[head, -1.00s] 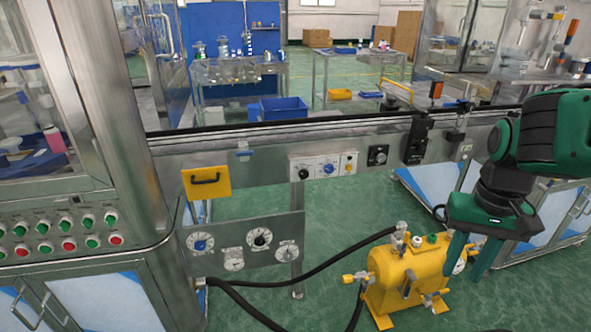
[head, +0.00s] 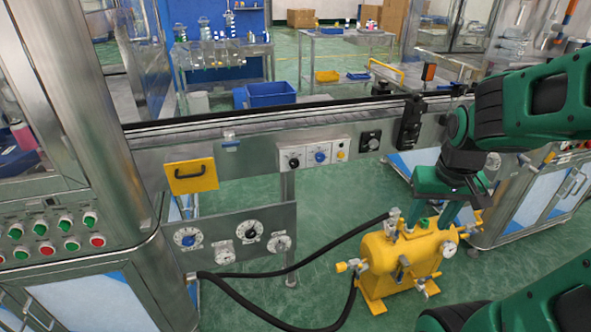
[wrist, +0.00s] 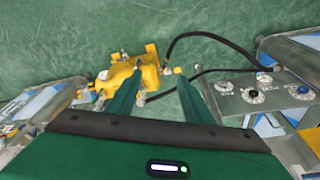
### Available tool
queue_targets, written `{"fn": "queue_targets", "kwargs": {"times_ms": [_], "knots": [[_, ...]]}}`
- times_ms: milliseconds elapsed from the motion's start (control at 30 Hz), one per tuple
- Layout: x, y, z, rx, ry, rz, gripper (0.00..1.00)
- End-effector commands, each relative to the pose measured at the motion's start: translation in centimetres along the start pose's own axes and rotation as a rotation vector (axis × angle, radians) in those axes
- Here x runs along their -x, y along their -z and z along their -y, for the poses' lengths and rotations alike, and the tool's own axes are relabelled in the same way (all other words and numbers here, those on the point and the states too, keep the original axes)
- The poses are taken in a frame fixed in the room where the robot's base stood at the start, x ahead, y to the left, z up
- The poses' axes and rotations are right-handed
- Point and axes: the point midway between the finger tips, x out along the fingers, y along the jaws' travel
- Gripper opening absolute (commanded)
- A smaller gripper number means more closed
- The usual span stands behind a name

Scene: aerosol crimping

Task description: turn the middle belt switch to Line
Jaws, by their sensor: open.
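A row of small switches sits on the front of the conveyor rail in the head view. The plate lettering is too small to read, so I cannot tell the knob's setting. My gripper (head: 463,215) is open and empty, to the right of and lower than the switches, in front of the yellow tank. In the wrist view its two green fingers (wrist: 157,103) are spread. The switch row is not identifiable there.
A yellow tank (head: 400,263) with black hoses stands on the floor under the gripper. A dial panel (head: 260,264) hangs below the rail at left. Floor between is open.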

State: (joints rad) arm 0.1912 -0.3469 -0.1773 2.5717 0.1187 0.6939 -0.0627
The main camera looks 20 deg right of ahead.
Motion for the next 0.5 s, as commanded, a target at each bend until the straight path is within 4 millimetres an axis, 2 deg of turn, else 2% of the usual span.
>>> {"fn": "queue_targets", "kwargs": {"times_ms": [33,100,200,300,500], "knots": [[-1.4,2.0,1.1,0.048,0.000,-0.044,0.46],[-3.0,4.8,2.7,0.108,0.008,-0.123,0.46],[-5.2,8.5,5.4,0.190,0.029,-0.235,0.46],[-7.0,11.6,8.6,0.262,0.061,-0.348,0.46],[-10.0,16.3,15.2,0.367,0.144,-0.569,0.46]]}}
